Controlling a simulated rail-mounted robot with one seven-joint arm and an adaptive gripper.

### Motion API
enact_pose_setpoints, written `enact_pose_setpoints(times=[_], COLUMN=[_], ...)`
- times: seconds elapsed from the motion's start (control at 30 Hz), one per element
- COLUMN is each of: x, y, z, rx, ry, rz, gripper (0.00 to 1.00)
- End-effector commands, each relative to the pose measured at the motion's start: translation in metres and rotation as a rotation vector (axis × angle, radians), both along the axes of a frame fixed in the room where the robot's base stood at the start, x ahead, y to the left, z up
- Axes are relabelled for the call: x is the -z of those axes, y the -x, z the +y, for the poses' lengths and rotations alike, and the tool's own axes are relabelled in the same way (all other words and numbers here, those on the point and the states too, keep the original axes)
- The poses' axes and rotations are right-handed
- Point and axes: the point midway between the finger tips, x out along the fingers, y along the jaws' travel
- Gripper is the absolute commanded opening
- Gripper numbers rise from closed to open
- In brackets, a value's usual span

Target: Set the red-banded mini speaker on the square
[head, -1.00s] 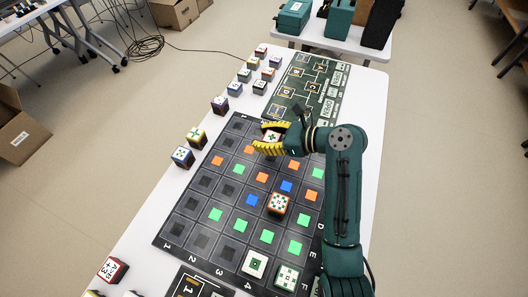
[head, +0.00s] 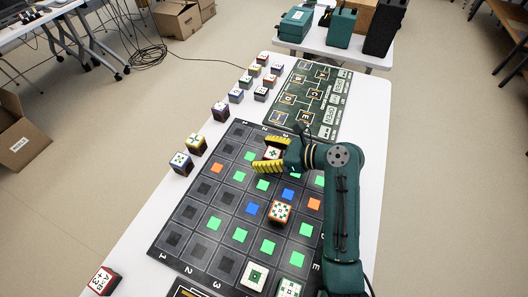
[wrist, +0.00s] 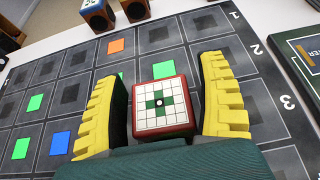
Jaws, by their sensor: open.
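The red-banded mini speaker (wrist: 162,108) is a small cube with a red body and a white top bearing a green cross and dark centre. It sits on the dark grid mat (wrist: 75,60), upright. My gripper (wrist: 163,95) is open around it, with a gap between each yellow finger and the cube. In the head view the speaker (head: 273,153) shows between the fingers of my gripper (head: 270,158) towards the mat's far end. The square directly under it is hidden. A green square (wrist: 146,69) shows just behind it in the wrist view.
An orange-sided cube (head: 279,212) stands nearer on the mat, with white-topped cubes (head: 255,276) at its near edge. Several other cubes line the table's left side. A second, green board (head: 308,98) lies beyond. Mat squares left of my gripper are clear.

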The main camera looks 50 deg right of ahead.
Motion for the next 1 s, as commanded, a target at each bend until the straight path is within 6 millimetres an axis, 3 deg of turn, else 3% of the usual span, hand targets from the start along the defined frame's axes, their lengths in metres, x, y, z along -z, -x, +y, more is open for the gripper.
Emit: enact_pose_setpoints(times=[0.17, 0.6, 1.0], x=[-0.011, -0.05, -0.051], y=[0.01, 0.094, 0.102], z=[-0.005, -0.038, -0.04], rx=[0.004, 0.002, 0.0], ry=[-0.001, 0.0, 0.0], rz=[0.0, 0.0, 0.0], gripper=[0.73, 0.73, 0.73])
